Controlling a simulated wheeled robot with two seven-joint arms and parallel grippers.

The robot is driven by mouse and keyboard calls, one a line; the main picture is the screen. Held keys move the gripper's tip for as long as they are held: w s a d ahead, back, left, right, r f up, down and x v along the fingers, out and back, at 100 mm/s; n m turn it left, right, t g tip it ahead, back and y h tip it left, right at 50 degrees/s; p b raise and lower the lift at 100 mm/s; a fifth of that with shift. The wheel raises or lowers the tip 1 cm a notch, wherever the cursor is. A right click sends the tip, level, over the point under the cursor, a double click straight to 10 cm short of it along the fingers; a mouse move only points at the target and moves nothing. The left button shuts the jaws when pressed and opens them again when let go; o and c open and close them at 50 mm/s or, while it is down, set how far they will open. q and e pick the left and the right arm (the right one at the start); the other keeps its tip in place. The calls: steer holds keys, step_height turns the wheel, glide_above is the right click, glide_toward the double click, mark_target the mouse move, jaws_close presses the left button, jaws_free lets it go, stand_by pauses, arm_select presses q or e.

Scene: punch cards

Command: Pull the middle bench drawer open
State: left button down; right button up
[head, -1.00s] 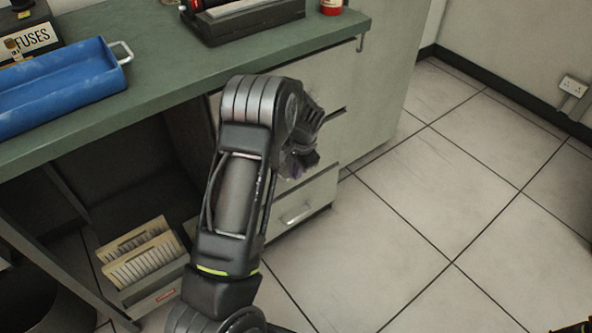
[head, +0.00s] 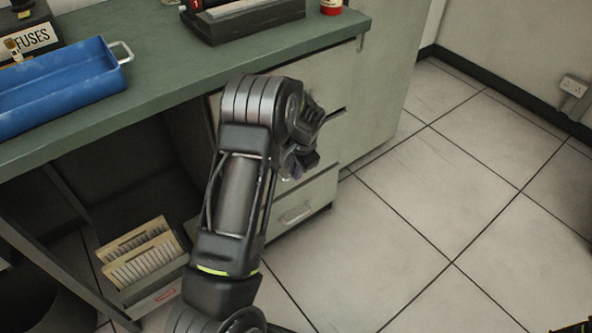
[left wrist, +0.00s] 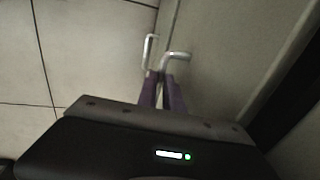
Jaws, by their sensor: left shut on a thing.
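The bench drawers stand under the right end of the green bench. The middle drawer (head: 330,148) shows a pale front, partly hidden behind my left arm. My left gripper (head: 303,163) is at this front. In the left wrist view its purple fingers (left wrist: 161,76) are shut on the middle drawer's metal handle (left wrist: 178,54). In the head view that handle is hidden by the gripper. I cannot tell whether the drawer stands out from the others.
The bottom drawer's handle (head: 295,214) is below my gripper. A blue tray (head: 60,88) and a black device (head: 245,20) are on the bench top (head: 165,72). A box of cards (head: 145,265) stands under the bench. The tiled floor (head: 430,200) at right is clear.

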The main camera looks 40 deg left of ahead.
arm_select(q)
steer(key=s+d, duration=0.3)
steer(key=d, duration=0.6)
steer(key=s+d+p, duration=0.1)
steer(key=s+d, duration=0.1)
steer(key=d, duration=0.8)
steer(key=s+d+p, duration=0.1)
steer(key=s+d, duration=0.2)
steer(key=d, duration=0.7)
steer(key=shift+s, duration=0.35)
steer(key=c, duration=1.5)
jaws_free()
steer(key=r, duration=0.2)
steer(key=d+r+p, duration=0.1)
steer(key=r, duration=0.2)
steer(key=r+p, duration=0.1)
steer(key=r, duration=0.1)
steer(key=shift+s+d+r, duration=0.2)
steer(key=shift+r, duration=0.15)
